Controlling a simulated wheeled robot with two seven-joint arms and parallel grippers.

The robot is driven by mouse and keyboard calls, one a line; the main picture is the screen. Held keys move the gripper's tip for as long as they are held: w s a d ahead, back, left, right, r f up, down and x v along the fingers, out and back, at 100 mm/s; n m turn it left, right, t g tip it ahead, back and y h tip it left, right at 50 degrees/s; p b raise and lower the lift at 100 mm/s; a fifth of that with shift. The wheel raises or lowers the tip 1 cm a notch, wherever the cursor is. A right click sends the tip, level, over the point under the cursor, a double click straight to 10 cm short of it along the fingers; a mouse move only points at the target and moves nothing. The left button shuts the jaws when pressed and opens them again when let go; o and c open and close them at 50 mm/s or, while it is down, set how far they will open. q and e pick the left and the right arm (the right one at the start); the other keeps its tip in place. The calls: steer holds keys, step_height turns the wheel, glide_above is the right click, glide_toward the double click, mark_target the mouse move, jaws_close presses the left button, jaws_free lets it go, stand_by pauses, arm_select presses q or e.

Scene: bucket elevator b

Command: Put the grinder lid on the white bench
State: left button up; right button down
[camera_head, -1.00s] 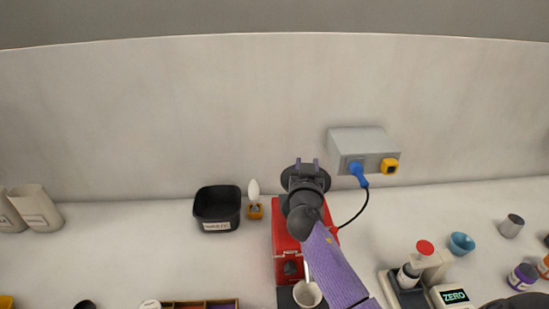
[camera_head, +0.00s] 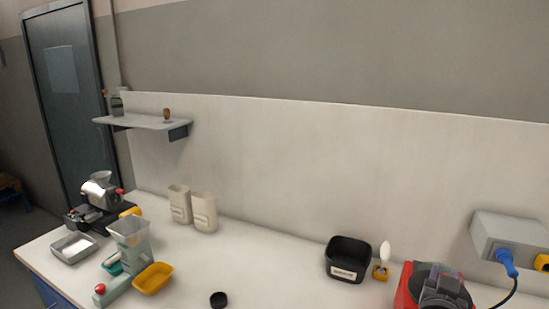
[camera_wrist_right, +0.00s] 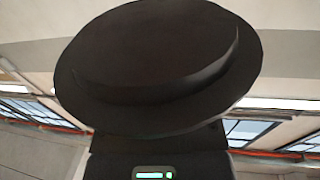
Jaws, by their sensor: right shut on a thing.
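The grinder lid (camera_wrist_right: 160,60) is a dark, round, brimmed piece that fills the upper part of the right wrist view. My right gripper (camera_head: 440,279) is shut on it, and the dark disc shows around the fingers in the head view, in front of or above the red machine (camera_head: 403,298) at the lower right. I cannot tell the exact height of the lid above the machine. The white bench (camera_head: 285,282) runs across the lower part of the head view. My left gripper is not in view.
A black bin (camera_head: 348,259) and a small orange-based brush (camera_head: 381,271) stand left of the red machine. A small black round piece (camera_head: 218,299), a yellow tray (camera_head: 153,279) and two beige canisters (camera_head: 204,212) stand farther left. Bench between the black piece and bin is clear.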

steer(key=f, duration=0.1)
steer(key=f+b, duration=0.1)
steer(key=a+f+y+b, duration=0.1)
steer(key=shift+w+a+f+n+t, duration=0.1)
steer(key=shift+w+f+n+t, duration=0.2)
steer(key=shift+n+t, duration=0.1)
arm_select(q)
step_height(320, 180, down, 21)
steer(key=b, duration=1.8)
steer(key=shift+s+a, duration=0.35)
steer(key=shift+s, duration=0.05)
arm_select(e)
steer(key=s+a+f+n+t+y, duration=0.1)
steer(key=s+a+f+n+y, duration=0.2)
steer(key=s+a+f+y, duration=0.2)
steer(key=s+a+f+n+t+y, duration=0.2)
steer(key=s+a+f+y, duration=0.3)
steer(key=a+f, duration=0.6)
steer(key=s+a+n, duration=0.1)
steer(key=a, duration=0.2)
steer(key=shift+a+f+n, duration=0.2)
steer(key=shift+a+n, duration=0.1)
steer(key=shift+n, duration=0.1)
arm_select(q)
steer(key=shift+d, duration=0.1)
